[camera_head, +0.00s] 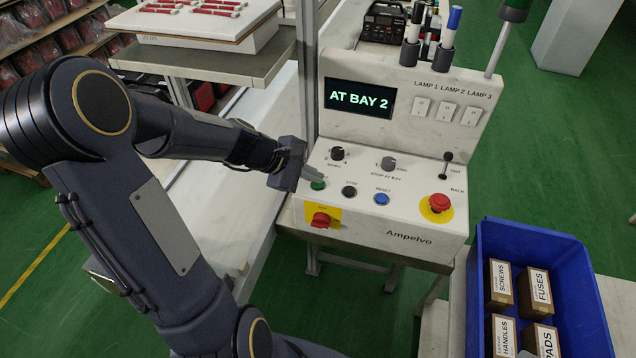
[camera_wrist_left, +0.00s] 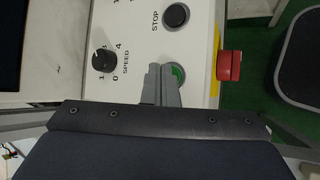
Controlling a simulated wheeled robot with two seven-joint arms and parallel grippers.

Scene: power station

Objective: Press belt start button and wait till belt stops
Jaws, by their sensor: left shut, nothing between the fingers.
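The control panel (camera_head: 420,222) stands in the middle of the head view, and its display (camera_head: 358,97) reads "AT BAY 2". The green start button (camera_head: 318,185) is at the left of the button row. It also shows in the left wrist view (camera_wrist_left: 177,75), partly covered by my fingers. My left gripper (camera_head: 312,174) is shut and empty, its fingertips over or right beside the green button. I cannot tell whether they touch it. The black stop button (camera_head: 349,191) and blue reset button (camera_head: 381,199) are to its right. My right gripper is not in view.
A red switch on a yellow plate (camera_head: 321,219) sits just below the green button. A red mushroom button (camera_head: 439,203) and a black lever (camera_head: 447,165) are at the panel's right. A blue crate (camera_head: 589,290) with small boxes stands at the lower right. A shelf (camera_head: 215,65) is at the upper left.

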